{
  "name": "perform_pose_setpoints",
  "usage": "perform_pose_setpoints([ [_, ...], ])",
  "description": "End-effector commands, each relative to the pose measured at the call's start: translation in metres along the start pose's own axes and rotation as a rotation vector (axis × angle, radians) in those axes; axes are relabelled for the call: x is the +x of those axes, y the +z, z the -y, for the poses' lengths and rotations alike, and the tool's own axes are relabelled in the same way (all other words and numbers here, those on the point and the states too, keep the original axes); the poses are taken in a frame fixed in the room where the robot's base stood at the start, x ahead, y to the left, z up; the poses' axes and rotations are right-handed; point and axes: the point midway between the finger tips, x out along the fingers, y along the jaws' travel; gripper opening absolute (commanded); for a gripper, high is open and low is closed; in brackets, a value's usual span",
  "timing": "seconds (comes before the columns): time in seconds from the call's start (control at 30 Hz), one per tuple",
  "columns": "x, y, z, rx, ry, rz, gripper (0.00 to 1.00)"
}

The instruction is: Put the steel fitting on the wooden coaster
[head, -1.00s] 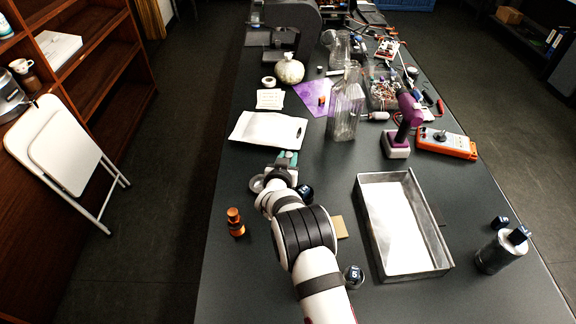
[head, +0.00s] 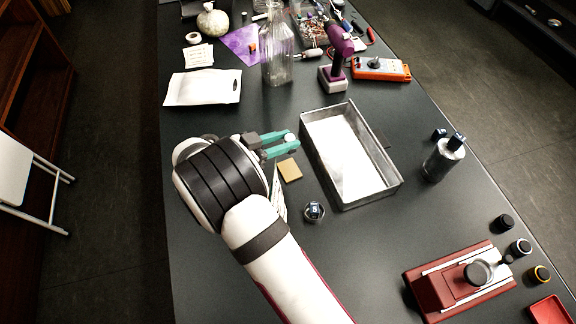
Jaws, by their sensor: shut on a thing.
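My gripper (head: 289,143), with teal fingers, is in the middle of the head view. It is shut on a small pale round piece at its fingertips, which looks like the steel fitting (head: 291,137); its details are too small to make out. The wooden coaster (head: 290,170) is a small tan square lying flat on the dark table. Nothing shows on it. The gripper and the held piece appear just beyond the coaster, apart from it in the picture. Their height above the table is hard to tell.
A metal tray (head: 306,132) lies right of the gripper. A small dark-topped round object (head: 314,211) stands nearer than the coaster. A grey bottle (head: 443,160) and a red device (head: 461,280) are farther right.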

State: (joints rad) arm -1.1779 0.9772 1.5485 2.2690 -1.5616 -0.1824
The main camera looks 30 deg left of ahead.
Motion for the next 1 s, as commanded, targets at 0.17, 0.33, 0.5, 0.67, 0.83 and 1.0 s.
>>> perform_pose_setpoints([
  [0.17, 0.014, 0.040, -0.002, -0.002, 0.005, 0.000, 0.00],
  [0.33, 0.026, 0.072, -0.001, -0.002, 0.003, 0.000, 0.00],
  [0.5, 0.030, 0.083, -0.001, 0.000, 0.002, 0.001, 0.00],
  [0.67, 0.030, 0.083, -0.001, 0.000, 0.002, 0.001, 0.00],
  [0.83, 0.031, 0.085, -0.001, 0.000, 0.002, 0.001, 0.43],
  [1.0, 0.031, 0.085, -0.001, 0.000, 0.002, 0.001, 0.62],
])
